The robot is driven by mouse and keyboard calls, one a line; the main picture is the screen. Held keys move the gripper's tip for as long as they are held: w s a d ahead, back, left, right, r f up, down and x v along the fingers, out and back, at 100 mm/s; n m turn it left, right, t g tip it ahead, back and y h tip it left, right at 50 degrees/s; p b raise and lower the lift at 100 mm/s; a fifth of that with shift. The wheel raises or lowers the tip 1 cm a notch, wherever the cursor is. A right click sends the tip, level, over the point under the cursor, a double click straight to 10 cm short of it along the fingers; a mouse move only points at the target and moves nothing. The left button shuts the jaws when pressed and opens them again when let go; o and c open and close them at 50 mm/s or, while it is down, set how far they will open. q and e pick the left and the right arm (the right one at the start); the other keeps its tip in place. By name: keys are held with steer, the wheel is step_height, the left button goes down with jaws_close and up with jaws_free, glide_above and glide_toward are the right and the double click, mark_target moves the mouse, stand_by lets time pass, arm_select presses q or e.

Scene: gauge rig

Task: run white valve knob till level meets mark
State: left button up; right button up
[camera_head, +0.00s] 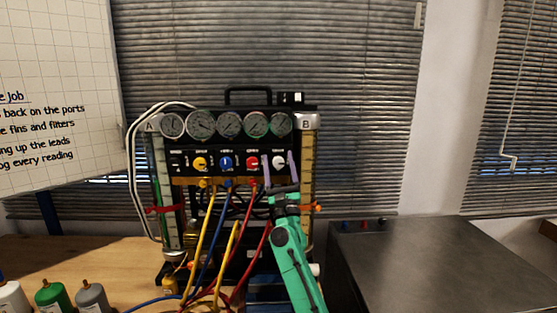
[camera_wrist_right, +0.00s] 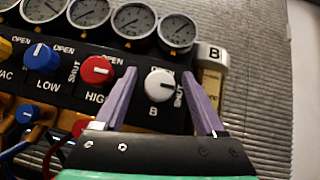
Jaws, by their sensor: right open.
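The white valve knob (camera_head: 279,161), labelled B, is at the right end of the rig's black knob row. It also shows in the right wrist view (camera_wrist_right: 160,85), its pointer line roughly sideways. My right gripper (camera_head: 279,157) is open, its two purple fingers either side of the knob; the wrist view shows gaps between knob and fingers (camera_wrist_right: 160,77). Sight tube B (camera_head: 308,165) stands at the rig's right side and looks amber; its exact level is too small to tell. An orange-red marker (camera_head: 314,208) sits low on it. My left gripper is out of view.
The red knob (camera_wrist_right: 97,70) and blue knob (camera_wrist_right: 41,57) sit left of the white one. Several gauges (camera_head: 229,124) line the top. Yellow, blue and red hoses (camera_head: 207,235) hang in front. A grey metal box (camera_head: 450,262) stands to the right; bottles (camera_head: 50,296) stand front left.

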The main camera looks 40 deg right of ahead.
jaws_close()
